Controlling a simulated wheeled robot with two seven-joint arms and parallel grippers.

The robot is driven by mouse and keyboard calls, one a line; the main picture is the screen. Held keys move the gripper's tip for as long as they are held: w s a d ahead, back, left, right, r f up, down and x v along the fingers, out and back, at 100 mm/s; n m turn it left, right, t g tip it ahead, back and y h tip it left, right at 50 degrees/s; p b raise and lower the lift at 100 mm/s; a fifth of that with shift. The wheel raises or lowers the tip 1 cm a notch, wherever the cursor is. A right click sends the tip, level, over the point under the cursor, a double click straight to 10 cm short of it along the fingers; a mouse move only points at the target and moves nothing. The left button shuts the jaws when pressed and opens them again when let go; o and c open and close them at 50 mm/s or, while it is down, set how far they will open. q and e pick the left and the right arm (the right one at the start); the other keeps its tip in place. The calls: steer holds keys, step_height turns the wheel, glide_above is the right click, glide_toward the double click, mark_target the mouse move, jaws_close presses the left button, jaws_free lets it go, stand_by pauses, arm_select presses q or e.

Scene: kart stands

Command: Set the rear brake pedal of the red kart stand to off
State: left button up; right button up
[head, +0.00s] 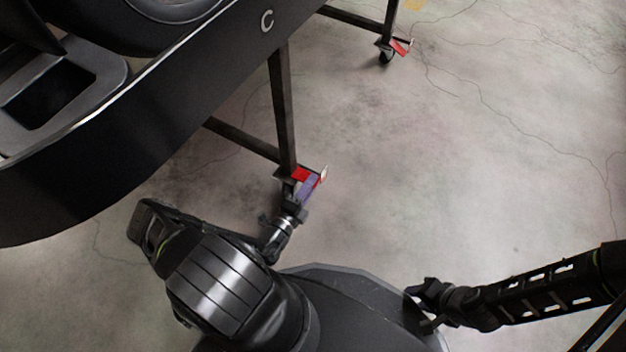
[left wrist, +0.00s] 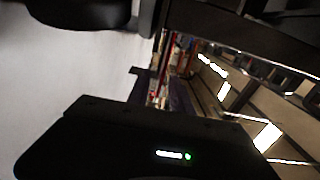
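The kart stand has dark legs (head: 280,100) under a large black body with a letter C on it. At the foot of the nearer leg is a caster with a red brake pedal (head: 301,174), which has a pale tip and a purple-blue part (head: 309,187). My left gripper (head: 291,203) is right at this pedal and overlaps the caster; I cannot tell whether it touches. Its fingers also show dark in the left wrist view (left wrist: 160,92), and their opening is unclear. My right gripper (head: 420,302) appears open and empty, low on the right, away from the stand.
A second caster with a red pedal (head: 400,47) stands at the far leg near the top. A low crossbar (head: 240,138) joins the nearer leg. The concrete floor (head: 480,170) is clear to the right of the stand.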

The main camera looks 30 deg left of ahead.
arm_select(q)
steer(key=s+p, duration=0.1)
steer(key=s, duration=0.5)
steer(key=shift+s+d, duration=0.1)
steer(key=shift+s, duration=0.05)
stand_by(0.3)
